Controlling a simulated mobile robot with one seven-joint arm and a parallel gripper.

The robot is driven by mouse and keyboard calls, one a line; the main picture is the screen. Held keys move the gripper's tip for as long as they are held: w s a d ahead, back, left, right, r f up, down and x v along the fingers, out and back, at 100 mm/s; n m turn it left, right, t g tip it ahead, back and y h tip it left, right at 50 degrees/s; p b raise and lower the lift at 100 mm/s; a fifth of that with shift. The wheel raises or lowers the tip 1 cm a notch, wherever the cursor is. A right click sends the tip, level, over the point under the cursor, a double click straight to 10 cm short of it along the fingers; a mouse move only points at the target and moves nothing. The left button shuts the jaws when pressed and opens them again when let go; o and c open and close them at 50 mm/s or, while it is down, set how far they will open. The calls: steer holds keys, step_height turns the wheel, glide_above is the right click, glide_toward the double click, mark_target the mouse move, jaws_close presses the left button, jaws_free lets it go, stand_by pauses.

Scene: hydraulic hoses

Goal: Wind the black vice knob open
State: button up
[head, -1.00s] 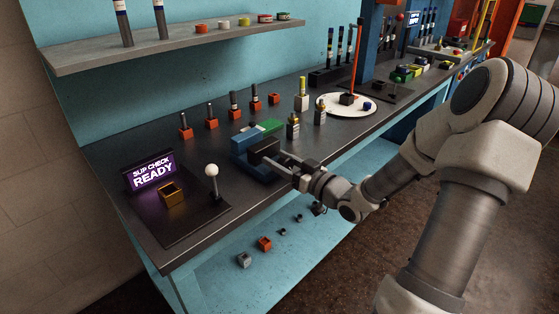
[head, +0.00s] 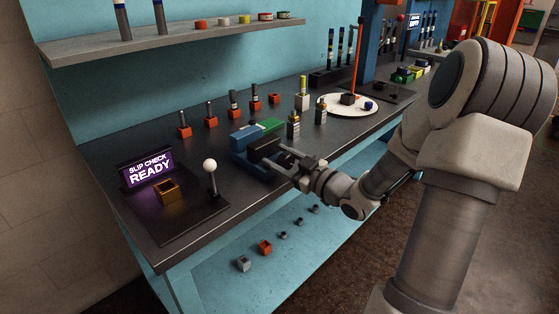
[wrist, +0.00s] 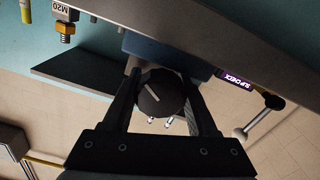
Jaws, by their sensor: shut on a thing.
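The vice stands near the bench's front edge in the head view, with a blue body (head: 243,139) and a dark jaw block (head: 264,148). The black knob (wrist: 160,95) is round, with a ridged rim and a white line on its face, in the middle of the wrist view. My gripper (head: 284,157) is at the vice's front; in the wrist view its two dark fingers (wrist: 160,84) lie on either side of the knob and are shut on it. In the head view the fingers largely hide the knob.
A slip check sign (head: 150,168) reading READY, an orange socket block (head: 167,191) and a white-balled lever (head: 210,166) stand left of the vice. Hose fittings (head: 293,125) stand close behind it to the right. A white round plate (head: 335,110) lies further right.

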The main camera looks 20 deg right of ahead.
steer(key=o, duration=1.4)
steer(key=shift+c, duration=0.2)
